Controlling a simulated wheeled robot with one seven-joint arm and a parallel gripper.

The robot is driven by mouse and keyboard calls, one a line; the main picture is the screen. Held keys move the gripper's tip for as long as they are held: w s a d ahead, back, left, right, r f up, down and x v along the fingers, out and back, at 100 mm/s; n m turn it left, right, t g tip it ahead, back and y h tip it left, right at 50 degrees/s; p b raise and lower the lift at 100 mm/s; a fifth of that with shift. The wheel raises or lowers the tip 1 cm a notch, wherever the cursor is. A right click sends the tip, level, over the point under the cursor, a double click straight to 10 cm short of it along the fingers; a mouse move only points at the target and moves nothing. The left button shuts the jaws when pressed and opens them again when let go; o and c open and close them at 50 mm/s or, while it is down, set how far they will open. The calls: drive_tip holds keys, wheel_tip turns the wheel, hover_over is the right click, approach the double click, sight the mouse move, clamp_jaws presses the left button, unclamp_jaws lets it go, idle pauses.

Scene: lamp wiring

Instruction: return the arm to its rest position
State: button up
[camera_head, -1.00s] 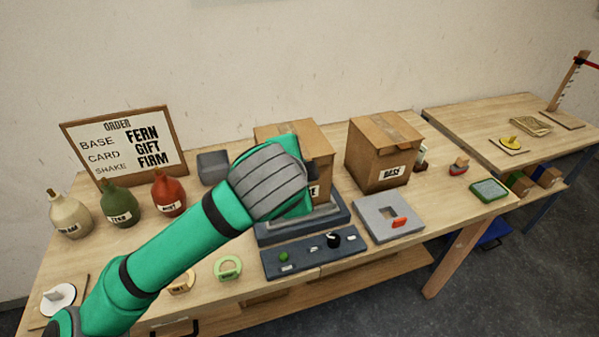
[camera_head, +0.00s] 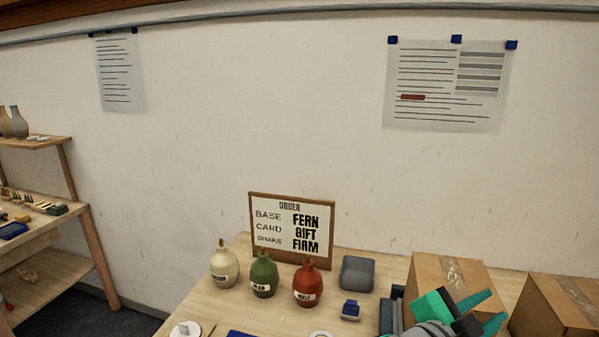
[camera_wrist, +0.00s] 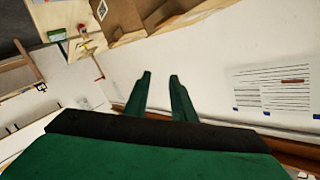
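My arm shows in green and grey at the bottom right of the head view. My gripper (camera_head: 483,311) is there in front of a cardboard box (camera_head: 440,272), its fingers pointing right. In the wrist view my gripper (camera_wrist: 160,78) has its two green fingers apart with nothing between them. Past the fingers that view shows the white wall.
An order board (camera_head: 290,228) stands behind the cream bottle (camera_head: 225,268), green bottle (camera_head: 263,276) and red bottle (camera_head: 307,285). A second box (camera_head: 560,306) stands at right. A grey block (camera_head: 357,273) sits between. A shelf unit (camera_head: 50,235) is at far left.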

drive_tip(key=w+a+f+n+t+y, duration=0.1)
drive_tip(key=w+a+f+n+t, duration=0.2)
drive_tip(key=a+f+n+t, duration=0.65)
drive_tip(key=s+a+f+n+y, duration=0.5)
drive_tip(key=a+f+n+y, duration=0.35)
drive_tip(key=f, duration=0.45)
drive_tip(key=s+a+f+n+y, duration=0.2)
drive_tip(key=s+a+f+y, duration=0.2)
drive_tip(key=s+a+f, duration=0.75)
drive_tip(key=s+a+m+g, duration=0.1)
drive_tip(key=s+a, duration=0.3)
drive_tip(key=s, duration=1.1)
drive_tip(key=shift+s+f+m+g+y, duration=0.25)
drive_tip(key=shift+f+m+g+y, duration=0.1)
drive_tip(key=shift+g, duration=0.1)
